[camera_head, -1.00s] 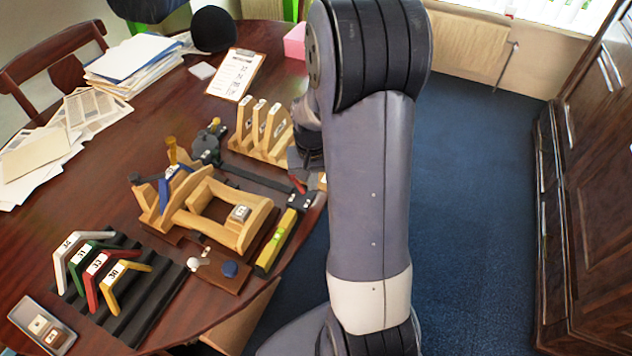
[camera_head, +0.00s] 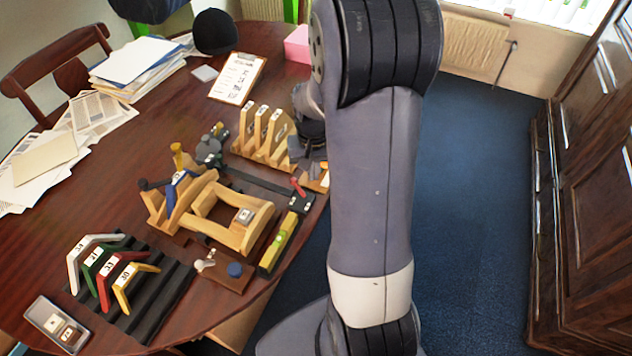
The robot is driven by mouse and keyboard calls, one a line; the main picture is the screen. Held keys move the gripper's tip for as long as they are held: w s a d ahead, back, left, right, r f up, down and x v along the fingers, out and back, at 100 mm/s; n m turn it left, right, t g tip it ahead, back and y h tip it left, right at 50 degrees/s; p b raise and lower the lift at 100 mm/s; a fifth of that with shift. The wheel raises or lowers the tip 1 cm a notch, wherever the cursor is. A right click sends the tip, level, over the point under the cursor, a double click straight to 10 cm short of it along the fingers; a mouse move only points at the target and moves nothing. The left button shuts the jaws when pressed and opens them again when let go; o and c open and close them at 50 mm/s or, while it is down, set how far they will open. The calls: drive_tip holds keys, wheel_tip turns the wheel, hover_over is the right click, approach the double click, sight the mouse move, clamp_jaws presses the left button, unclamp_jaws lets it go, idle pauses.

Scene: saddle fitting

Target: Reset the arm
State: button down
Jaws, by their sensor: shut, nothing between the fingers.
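My arm runs upright through the middle of the head view. My gripper (camera_head: 300,150) shows in part at the arm's left side, by the right end of the wooden rack of numbered upright pieces (camera_head: 263,135). It is shut and empty, and the arm hides part of it. The wooden saddle frame (camera_head: 220,215) stands on the table with a blue piece (camera_head: 176,187) at its left and a small numbered block (camera_head: 243,216) on it. Several angled coloured gauges (camera_head: 105,268) stand in a black ribbed rack (camera_head: 155,305) at the front left.
A grey tray with small blocks (camera_head: 57,325) lies at the table's front left. A yellow-green level (camera_head: 280,240) lies right of the frame. A clipboard (camera_head: 237,78), papers (camera_head: 45,160) and a dark cap (camera_head: 213,32) lie further back. Open blue floor (camera_head: 470,200) is to the right.

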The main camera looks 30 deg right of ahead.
drive_tip(key=shift+r, duration=0.6)
drive_tip(key=shift+f, duration=0.2)
wheel_tip(320, 180, down, 7)
drive_tip(key=b, duration=0.5)
drive_tip(key=shift+w+a+r, duration=0.15)
